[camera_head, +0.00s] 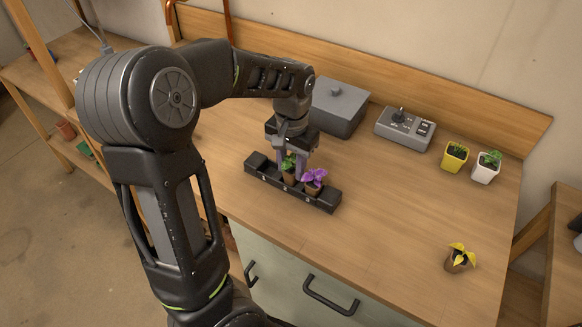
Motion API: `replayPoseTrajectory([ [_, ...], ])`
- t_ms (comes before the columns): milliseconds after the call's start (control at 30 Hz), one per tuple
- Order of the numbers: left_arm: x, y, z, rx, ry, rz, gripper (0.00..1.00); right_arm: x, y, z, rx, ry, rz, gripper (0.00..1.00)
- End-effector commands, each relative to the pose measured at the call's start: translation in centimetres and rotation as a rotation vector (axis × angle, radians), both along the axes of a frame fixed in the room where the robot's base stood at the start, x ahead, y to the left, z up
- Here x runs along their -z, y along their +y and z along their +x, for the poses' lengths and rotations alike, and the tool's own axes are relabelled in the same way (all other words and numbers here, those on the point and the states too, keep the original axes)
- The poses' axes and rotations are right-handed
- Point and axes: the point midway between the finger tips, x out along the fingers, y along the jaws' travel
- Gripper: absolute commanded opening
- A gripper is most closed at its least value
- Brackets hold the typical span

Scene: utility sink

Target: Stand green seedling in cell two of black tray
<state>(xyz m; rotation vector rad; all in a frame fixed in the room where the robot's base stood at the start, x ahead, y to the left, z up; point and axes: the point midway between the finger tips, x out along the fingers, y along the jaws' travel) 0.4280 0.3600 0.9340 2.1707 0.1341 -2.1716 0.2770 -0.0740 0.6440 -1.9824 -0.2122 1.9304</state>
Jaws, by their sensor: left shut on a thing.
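The black tray (261,174) lies on the bench, left of its middle, with cells in a row. The green seedling (288,164) is in a small brown pot (289,180) at the tray's middle. My left gripper (294,168) points down over the tray and is shut on the green seedling. The pot looks upright; I cannot tell whether it rests on the cell floor. A purple seedling (315,178) in a brown pot stands in the tray just right of the green one. The tray's left end looks empty. My right gripper is not in view.
A grey lidded box (339,106) and a grey control box (405,130) stand behind the tray. Yellow (454,158) and white (485,169) pots with plants stand at the back right. A yellow seedling (460,258) stands front right. The bench's right middle is clear.

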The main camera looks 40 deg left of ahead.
Motion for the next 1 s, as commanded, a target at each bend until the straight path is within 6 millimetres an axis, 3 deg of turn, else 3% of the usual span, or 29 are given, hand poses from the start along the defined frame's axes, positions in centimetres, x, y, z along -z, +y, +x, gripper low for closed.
replayPoseTrajectory([
  [100,1.01,0.01,-0.03,0.0,0.001,0.0,0.0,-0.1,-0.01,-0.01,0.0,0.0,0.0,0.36],
  [467,1.46,0.04,-0.03,-0.001,0.0,0.0,0.0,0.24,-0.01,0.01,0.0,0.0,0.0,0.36],
  [500,1.41,0.03,-0.02,-0.001,0.0,0.0,0.36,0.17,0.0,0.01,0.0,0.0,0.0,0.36],
  [767,1.35,0.03,-0.03,-0.001,0.0,0.0,0.56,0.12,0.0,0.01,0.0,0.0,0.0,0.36],
  [1000,1.27,0.03,-0.02,-0.001,0.0,0.0,0.56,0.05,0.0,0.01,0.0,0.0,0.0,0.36],
])
